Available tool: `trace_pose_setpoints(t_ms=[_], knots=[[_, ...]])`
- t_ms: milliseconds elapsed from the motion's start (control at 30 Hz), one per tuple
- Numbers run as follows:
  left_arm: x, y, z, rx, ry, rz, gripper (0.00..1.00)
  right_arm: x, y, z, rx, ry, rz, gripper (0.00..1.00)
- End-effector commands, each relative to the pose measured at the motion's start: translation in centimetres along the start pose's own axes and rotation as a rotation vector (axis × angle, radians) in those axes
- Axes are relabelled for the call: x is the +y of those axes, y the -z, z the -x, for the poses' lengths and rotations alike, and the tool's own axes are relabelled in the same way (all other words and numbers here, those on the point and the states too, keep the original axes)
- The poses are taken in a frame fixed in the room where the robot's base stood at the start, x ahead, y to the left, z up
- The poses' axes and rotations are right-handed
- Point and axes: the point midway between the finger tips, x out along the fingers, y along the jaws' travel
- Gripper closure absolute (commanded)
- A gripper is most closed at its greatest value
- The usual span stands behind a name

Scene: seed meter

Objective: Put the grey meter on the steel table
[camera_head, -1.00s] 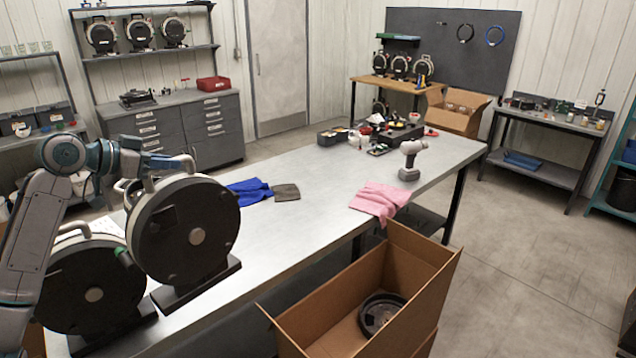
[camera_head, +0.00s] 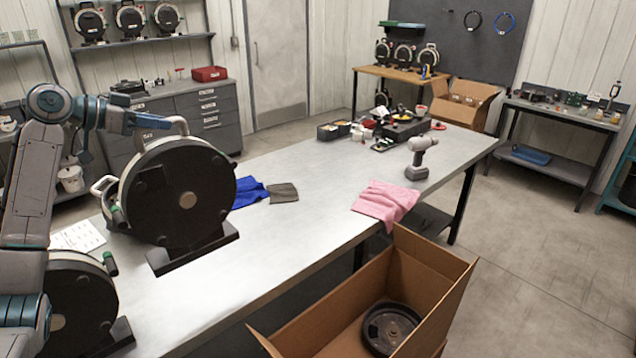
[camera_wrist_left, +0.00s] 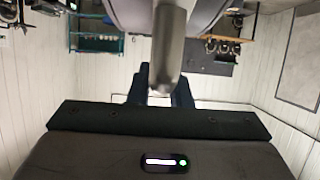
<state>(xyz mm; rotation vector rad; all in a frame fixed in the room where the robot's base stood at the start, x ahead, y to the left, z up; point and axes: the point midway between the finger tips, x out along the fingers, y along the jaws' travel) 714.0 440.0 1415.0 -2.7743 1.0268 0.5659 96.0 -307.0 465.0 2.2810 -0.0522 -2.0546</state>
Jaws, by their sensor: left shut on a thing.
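The grey meter (camera_head: 168,195), a round dark drum with a pale hub, a curved grey top handle and a flat foot, is upright over the left part of the steel table (camera_head: 290,215). My left gripper (camera_head: 172,124) is shut on its top handle. The foot hangs low over the tabletop; I cannot tell whether it touches. In the left wrist view a grey bar (camera_wrist_left: 170,50), probably the handle, stands in the middle. A second, similar meter (camera_head: 80,305) stands at the lower left, partly behind my arm. My right gripper does not show.
A blue cloth (camera_head: 248,192), a dark pad (camera_head: 284,192), a pink cloth (camera_head: 385,203) and a drill (camera_head: 419,160) lie along the table. An open cardboard box (camera_head: 425,300) with a dark disc stands in front. The middle of the tabletop is clear.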

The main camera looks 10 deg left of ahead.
Motion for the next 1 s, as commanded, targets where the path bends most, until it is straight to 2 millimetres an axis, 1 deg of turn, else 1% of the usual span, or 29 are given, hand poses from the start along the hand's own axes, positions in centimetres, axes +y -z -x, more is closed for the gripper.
trace_pose_setpoints(t_ms=[33,167,333,533,733,900,1000], knots=[[0.1,-0.3,-0.1,0.010,0.002,-0.006,1.00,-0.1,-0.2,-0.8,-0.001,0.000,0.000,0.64],[0.1,-1.5,-0.6,0.010,0.002,-0.006,1.00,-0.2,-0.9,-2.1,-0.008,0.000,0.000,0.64],[0.1,-3.5,-1.4,0.010,0.003,-0.006,1.00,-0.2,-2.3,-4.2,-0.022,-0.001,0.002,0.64],[0.1,-5.4,-2.2,0.010,0.003,-0.006,1.00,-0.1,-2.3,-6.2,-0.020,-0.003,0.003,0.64],[0.1,-6.0,-2.5,0.011,0.003,-0.006,1.00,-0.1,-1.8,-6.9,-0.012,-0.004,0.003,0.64],[0.1,-6.1,-2.5,0.010,0.003,-0.006,1.00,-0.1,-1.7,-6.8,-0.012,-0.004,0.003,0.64],[0.1,-6.6,-2.8,0.010,0.003,-0.005,1.00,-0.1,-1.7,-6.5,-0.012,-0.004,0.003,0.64]])
